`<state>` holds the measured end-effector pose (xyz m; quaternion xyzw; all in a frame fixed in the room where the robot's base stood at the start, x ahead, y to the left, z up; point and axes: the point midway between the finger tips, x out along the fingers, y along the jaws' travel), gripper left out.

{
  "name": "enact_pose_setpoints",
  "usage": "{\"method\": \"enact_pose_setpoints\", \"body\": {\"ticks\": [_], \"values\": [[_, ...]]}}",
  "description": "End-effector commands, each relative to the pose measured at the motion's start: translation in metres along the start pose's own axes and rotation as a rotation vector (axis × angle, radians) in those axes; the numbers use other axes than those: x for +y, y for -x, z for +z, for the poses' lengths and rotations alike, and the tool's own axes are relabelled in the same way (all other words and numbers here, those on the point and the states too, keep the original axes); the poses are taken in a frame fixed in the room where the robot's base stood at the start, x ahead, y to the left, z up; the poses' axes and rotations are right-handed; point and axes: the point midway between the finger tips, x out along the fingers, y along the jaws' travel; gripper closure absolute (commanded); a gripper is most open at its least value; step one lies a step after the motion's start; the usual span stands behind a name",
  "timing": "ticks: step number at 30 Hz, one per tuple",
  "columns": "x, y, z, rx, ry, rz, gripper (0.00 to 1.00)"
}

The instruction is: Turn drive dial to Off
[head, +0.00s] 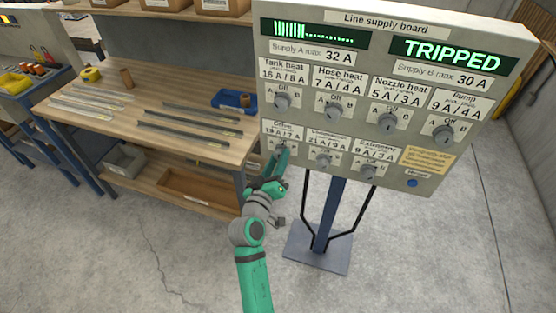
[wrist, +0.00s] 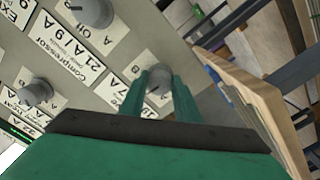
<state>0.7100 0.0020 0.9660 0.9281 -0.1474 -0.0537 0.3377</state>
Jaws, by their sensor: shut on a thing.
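The drive dial, a grey round knob, sits at the lower left of the line supply board (head: 345,85) under the label Drive (head: 282,131). In the head view it is mostly hidden by my gripper (head: 281,153). In the wrist view the dial (wrist: 159,78) shows between the two green fingers of my gripper (wrist: 160,88), one on each side, and the gripper is shut on it. I cannot tell which way the dial points or read its mark.
Other dials stand close by, such as the compressor dial (head: 324,159) and the tank heat dial (head: 283,101). The Supply B display (head: 452,56) reads TRIPPED. A blue button (head: 412,183) is at the lower right. A wooden workbench (head: 110,108) stands left of the board.

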Motion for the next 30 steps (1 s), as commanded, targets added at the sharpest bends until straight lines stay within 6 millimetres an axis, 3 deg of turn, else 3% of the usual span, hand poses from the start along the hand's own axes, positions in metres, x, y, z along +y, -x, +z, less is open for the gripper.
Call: {"method": "enact_pose_setpoints", "body": {"ticks": [21, 22, 24, 30], "values": [[-0.0007, -0.0001, -0.0007, 0.001, 0.088, -0.002, 0.93], [-0.0007, -0.0002, -0.0007, 0.001, 0.088, -0.002, 0.68], [-0.0006, -0.0002, -0.0008, 0.002, 0.087, -0.001, 0.52], [-0.0001, -0.0002, -0.0002, 0.001, 0.087, -0.001, 0.52]]}}
